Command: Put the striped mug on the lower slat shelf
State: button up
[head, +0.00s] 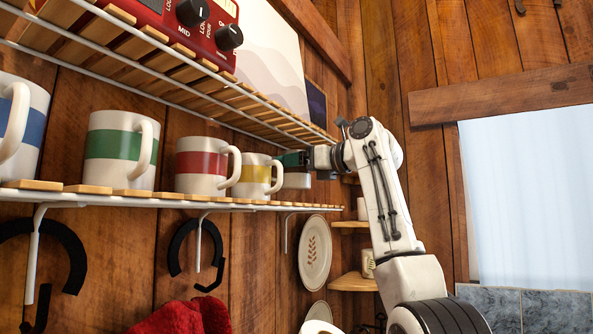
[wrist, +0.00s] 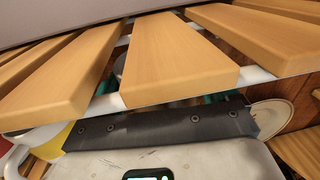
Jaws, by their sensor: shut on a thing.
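The lower slat shelf (head: 120,194) runs along the plank wall, with light wood slats on white wire. My gripper (head: 300,163) is at its far right end, under the upper slat shelf (head: 180,70). It is shut on a striped mug (head: 297,181), white with a green-teal band, mostly hidden by the gripper and neighbouring mug. A gap shows between its base and the shelf edge, so it seems held slightly above the slats. In the wrist view, slats (wrist: 165,60) cover most of the mug; teal (wrist: 218,98) shows behind my dark gripper part (wrist: 160,127).
Mugs with yellow (head: 256,174), red (head: 201,164), green (head: 115,148) and blue (head: 33,125) bands stand left of the held mug. A red device (head: 170,22) sits on the upper shelf, leaving little headroom. Corner shelves (head: 352,283) and a plate (head: 315,252) are beyond.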

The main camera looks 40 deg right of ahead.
aim_at(307, 178)
jog(key=shift+w, duration=0.25)
jog(key=shift+f+p, duration=0.35)
jog(key=shift+f, duration=1.4)
jog(key=shift+a+f, duration=0.1)
jog(key=shift+f, duration=0.1)
jog(key=o, duration=1.2)
jog(key=shift+c, duration=0.2)
jog(key=shift+s+r, duration=0.1)
jog(key=shift+s, duration=0.05)
jog(key=b+v, duration=0.4)
jog(key=v, duration=0.8)
jog(key=shift+b, duration=0.4)
